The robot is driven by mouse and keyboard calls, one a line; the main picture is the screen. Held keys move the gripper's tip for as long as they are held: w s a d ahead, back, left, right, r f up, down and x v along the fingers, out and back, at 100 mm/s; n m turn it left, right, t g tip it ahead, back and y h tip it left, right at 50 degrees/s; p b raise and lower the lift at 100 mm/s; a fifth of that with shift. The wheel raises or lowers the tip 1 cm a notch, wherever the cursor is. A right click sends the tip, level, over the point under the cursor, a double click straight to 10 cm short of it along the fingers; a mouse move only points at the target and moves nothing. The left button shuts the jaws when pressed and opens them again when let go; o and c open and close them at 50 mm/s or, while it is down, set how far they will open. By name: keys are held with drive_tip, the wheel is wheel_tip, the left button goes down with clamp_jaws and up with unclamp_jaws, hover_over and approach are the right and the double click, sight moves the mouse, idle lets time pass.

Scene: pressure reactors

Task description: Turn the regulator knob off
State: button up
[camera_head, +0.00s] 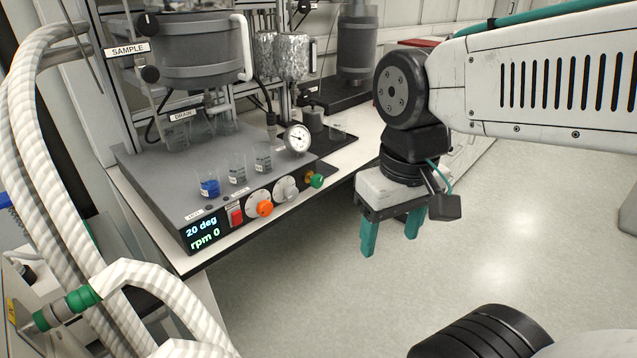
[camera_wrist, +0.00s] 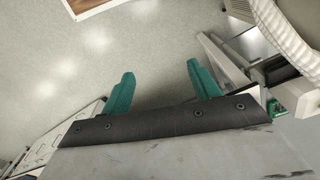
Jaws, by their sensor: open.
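The dark control box (camera_head: 205,245) sits on the bench at the left in the head view. Its front face carries an orange knob (camera_head: 264,208), a grey-white knob (camera_head: 286,189) and a green knob (camera_head: 317,181) at the right end on a brass fitting. I cannot read which one is the regulator knob. My gripper (camera_head: 390,240) has teal fingers, hangs pointing down to the right of the box, and is open and empty. It is apart from all the knobs. In the wrist view its spread fingers (camera_wrist: 160,70) show only floor between them.
A red switch (camera_head: 236,217) and a display (camera_head: 202,234) reading "20 deg, rpm 0" are left of the knobs. Beakers (camera_head: 238,168) and a pressure gauge (camera_head: 298,138) stand above. Thick white hoses (camera_head: 55,160) fill the left. The floor (camera_head: 320,270) before the bench is clear.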

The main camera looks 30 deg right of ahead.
drive_tip(key=w+d+f+m+g, duration=0.1)
drive_tip(key=w+d+f+g, duration=0.1)
drive_tip(key=w+d+f, duration=0.3)
drive_tip(key=n+t+y, duration=0.1)
drive_tip(key=t+y, duration=0.5)
drive_tip(key=t, duration=1.3)
approach(320, 183)
drive_tip(key=x, duration=1.1)
drive_tip(key=shift+a+r, duration=0.1)
drive_tip(key=c, duration=1)
